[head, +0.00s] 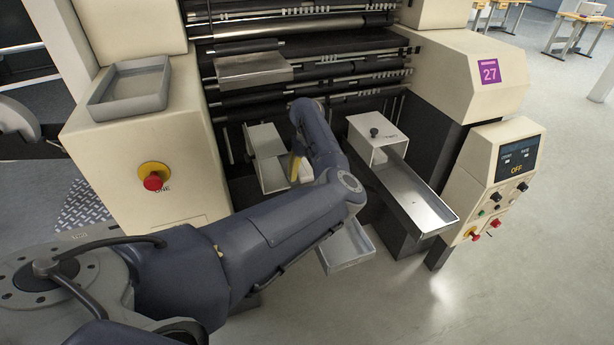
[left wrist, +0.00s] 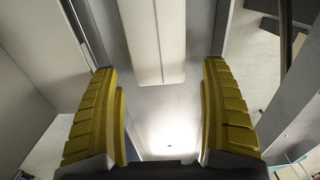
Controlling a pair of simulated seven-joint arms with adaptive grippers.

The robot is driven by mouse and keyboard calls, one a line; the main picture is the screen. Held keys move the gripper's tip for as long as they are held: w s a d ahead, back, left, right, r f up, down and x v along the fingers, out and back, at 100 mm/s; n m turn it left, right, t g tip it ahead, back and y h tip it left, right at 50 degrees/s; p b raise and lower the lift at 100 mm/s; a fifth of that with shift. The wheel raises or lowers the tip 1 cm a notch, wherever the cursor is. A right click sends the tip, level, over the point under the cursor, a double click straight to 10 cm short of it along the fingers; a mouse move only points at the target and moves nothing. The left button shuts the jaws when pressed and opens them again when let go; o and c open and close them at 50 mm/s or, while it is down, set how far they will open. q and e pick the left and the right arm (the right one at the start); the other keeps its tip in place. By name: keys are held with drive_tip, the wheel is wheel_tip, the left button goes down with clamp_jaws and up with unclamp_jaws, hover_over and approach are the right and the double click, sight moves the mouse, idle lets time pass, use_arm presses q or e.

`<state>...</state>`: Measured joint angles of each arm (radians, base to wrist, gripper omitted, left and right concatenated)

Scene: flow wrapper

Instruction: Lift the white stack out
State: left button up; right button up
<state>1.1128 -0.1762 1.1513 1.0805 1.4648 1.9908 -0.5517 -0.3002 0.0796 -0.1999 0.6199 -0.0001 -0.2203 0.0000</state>
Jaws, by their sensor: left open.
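A white stack (left wrist: 150,35) with a lengthwise seam shows in the left wrist view, lying in a metal tray (left wrist: 180,130). My left gripper (left wrist: 160,70) is open, its two yellow fingers on either side of the tray's middle. The near end of the stack lies between the fingertips, with gaps on both sides and no contact that I can see. In the head view my left gripper (head: 297,165) is down at the left tray (head: 347,248), mostly hidden by my arm, which also covers much of the tray. My right gripper is not in view.
A second metal tray (head: 418,195) with a cream cover (head: 377,140) stands to the right and looks empty. A grey bin (head: 130,90) sits on the cream housing at left, above a red stop button (head: 153,182). A control panel (head: 503,170) reads OFF. Dark rollers stand behind.

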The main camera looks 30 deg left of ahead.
use_arm(q)
drive_tip(key=shift+f, duration=1)
drive_tip(key=c, duration=1.2)
drive_tip(key=shift+r, duration=6.05)
drive_tip(key=shift+c, duration=0.3)
